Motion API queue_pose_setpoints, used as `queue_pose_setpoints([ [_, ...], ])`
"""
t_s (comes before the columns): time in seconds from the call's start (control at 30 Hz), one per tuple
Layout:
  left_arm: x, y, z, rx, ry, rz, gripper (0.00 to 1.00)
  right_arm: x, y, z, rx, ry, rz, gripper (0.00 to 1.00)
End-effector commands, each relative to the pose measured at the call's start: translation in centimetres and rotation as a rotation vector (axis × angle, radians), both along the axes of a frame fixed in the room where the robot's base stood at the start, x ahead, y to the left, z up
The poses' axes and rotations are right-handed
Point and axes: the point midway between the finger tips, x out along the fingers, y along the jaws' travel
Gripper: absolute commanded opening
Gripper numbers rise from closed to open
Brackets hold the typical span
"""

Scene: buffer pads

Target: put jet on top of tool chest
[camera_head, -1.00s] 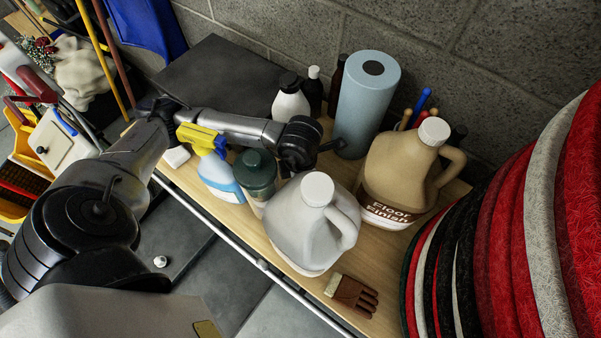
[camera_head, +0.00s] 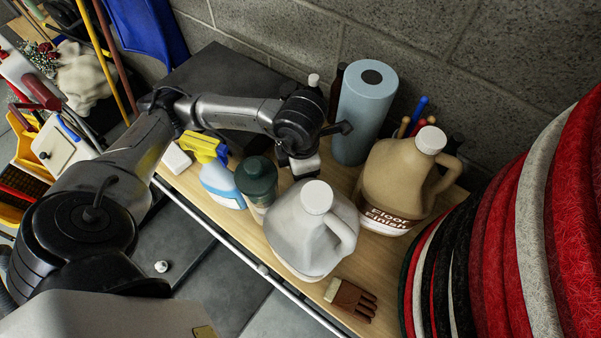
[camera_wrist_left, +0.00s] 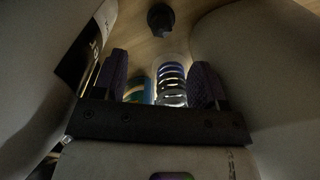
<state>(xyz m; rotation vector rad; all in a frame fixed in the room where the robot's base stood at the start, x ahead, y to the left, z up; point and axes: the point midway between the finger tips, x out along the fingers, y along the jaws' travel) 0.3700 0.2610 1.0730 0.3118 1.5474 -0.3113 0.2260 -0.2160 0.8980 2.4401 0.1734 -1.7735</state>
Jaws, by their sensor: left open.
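My left arm reaches in from the left over the bench, and its wrist hangs down behind the grey jug. My left gripper (camera_wrist_left: 160,85) is open, with two dark fingers in the left wrist view. A clear ringed object (camera_wrist_left: 172,85) with a blue and green one beside it shows between the fingers; I cannot tell whether it is touched or whether it is the jet. The fingertips are hidden in the head view. A dark flat-topped box (camera_head: 222,78), which may be the tool chest, stands at the back left against the wall. My right gripper is out of view.
A grey jug (camera_head: 290,235), a tan floor finish jug (camera_head: 392,195), a blue paper roll (camera_head: 362,115), a spray bottle (camera_head: 220,183) and a dark-capped bottle (camera_head: 256,182) crowd the bench. The dark box top looks bare.

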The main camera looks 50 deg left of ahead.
Motion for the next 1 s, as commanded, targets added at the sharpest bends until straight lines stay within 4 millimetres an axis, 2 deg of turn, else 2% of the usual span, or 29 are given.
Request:
queue_pose_setpoints([
  [0.1, 0.0, 0.0, 1.8, 0.0, -0.003, -0.002, 0.66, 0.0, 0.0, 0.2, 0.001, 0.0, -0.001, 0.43],
  [0.3, 0.0, 0.0, 3.3, 0.0, -0.001, -0.001, 0.66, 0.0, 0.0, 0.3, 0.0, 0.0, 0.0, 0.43],
  [0.77, 0.0, 0.0, 3.8, 0.0, 0.0, -0.001, 0.66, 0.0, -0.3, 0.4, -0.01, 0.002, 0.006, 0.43],
  [0.87, 0.0, 0.0, 4.6, -0.001, 0.0, -0.001, 0.66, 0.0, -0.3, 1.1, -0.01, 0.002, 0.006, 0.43],
  [1.0, 0.0, -0.1, 7.2, -0.003, 0.0, -0.002, 0.66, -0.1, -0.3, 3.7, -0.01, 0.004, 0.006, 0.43],
])
